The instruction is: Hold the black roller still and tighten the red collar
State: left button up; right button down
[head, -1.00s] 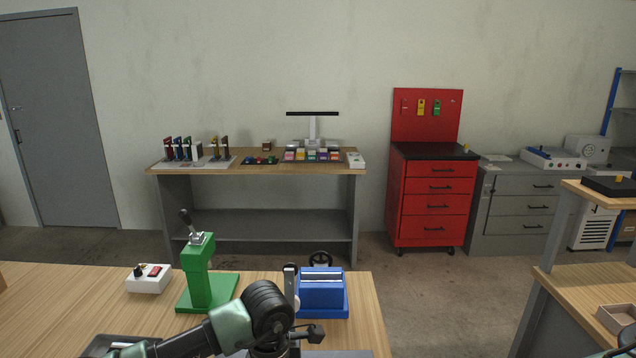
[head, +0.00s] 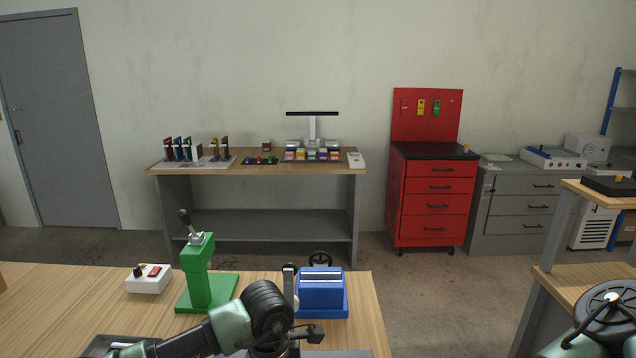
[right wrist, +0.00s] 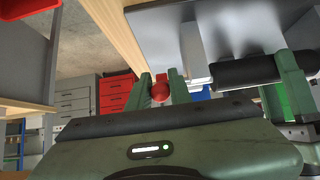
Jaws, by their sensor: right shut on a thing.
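In the right wrist view my right gripper (right wrist: 161,86) is shut on a small rounded red piece, taken to be the red collar (right wrist: 160,92), with a green finger on each side. The black roller (right wrist: 240,71) lies to the right, beside a grey plate. A dark green finger, apparently of my left gripper (right wrist: 290,78), crosses the roller; whether it grips is unclear. In the head view my left arm reaches in over the near bench, its fingertips hidden. The right gripper, collar and roller are not visible there.
On the near bench (head: 50,310) stand a green press (head: 200,275), a white switch box (head: 149,279) and a blue block-shaped device (head: 322,290). A back bench (head: 350,171), a red drawer cabinet (head: 432,200) and a right-hand bench (head: 571,274) stand around open floor.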

jog(key=shift+f, duration=0.35)
pick_arm(q)
jog(key=shift+d, duration=0.1)
pick_arm(e)
jog(key=shift+s, duration=0.1)
jog(key=shift+a+f, duration=0.1)
jog(key=shift+a, duration=0.05)
jog(key=shift+f+t, duration=0.1)
jog(key=shift+t, duration=0.3)
jog(key=c, duration=1.2)
grip_release()
pick_arm(q)
jog(key=o, duration=1.5)
jog(key=shift+c, duration=0.2)
